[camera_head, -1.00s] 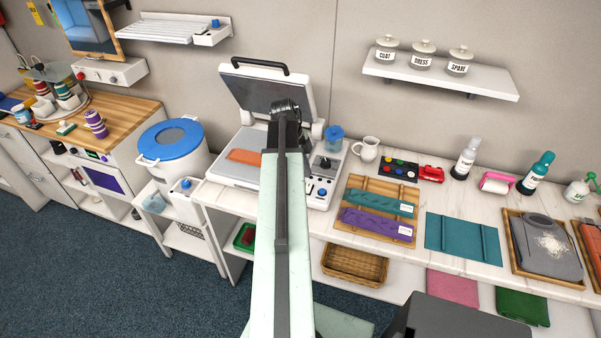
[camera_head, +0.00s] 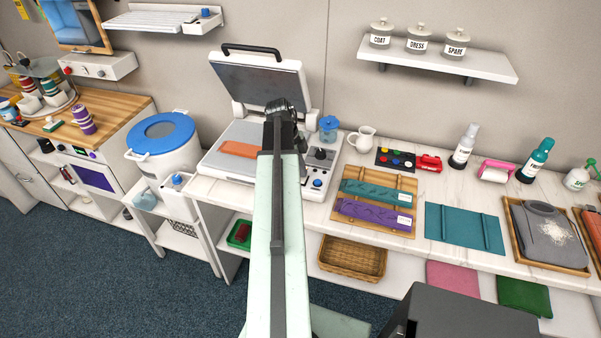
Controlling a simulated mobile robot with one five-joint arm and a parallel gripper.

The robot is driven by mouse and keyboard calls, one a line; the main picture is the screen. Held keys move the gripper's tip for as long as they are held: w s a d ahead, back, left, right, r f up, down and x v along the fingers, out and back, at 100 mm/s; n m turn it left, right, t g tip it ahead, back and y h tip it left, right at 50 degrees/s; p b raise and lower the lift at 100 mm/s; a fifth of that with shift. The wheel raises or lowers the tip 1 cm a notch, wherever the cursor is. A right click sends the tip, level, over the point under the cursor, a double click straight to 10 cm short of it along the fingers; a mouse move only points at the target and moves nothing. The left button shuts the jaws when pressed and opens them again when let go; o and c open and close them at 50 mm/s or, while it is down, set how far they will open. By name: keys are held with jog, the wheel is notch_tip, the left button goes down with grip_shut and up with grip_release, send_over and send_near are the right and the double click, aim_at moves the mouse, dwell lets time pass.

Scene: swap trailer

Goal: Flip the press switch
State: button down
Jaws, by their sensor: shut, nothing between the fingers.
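The white press (camera_head: 234,168) stands on the left end of the marble counter with its dark-plated lid (camera_head: 262,84) raised. Its control panel (camera_head: 315,171) is on the right side, with a black knob (camera_head: 320,154) and a blue button (camera_head: 317,183). My arm partly covers the panel's left side, and I cannot tell which control is the switch. My gripper (camera_head: 284,108) is a dark shape in front of the raised lid, left of the panel in the picture. It looks empty, its fingers are hard to make out, and no contact with the panel is visible.
A board with teal and purple pieces (camera_head: 352,226) lies farther right. A blue-lidded drum (camera_head: 165,145) stands left.

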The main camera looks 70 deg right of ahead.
jog(key=shift+a, duration=0.85)
jog(key=shift+d, duration=0.1)
jog(key=s+p+v, duration=0.1)
jog(key=p+v, duration=1.2)
jog(key=v, duration=0.1)
jog(key=shift+p, duration=0.4)
jog(key=shift+s+r, duration=0.1)
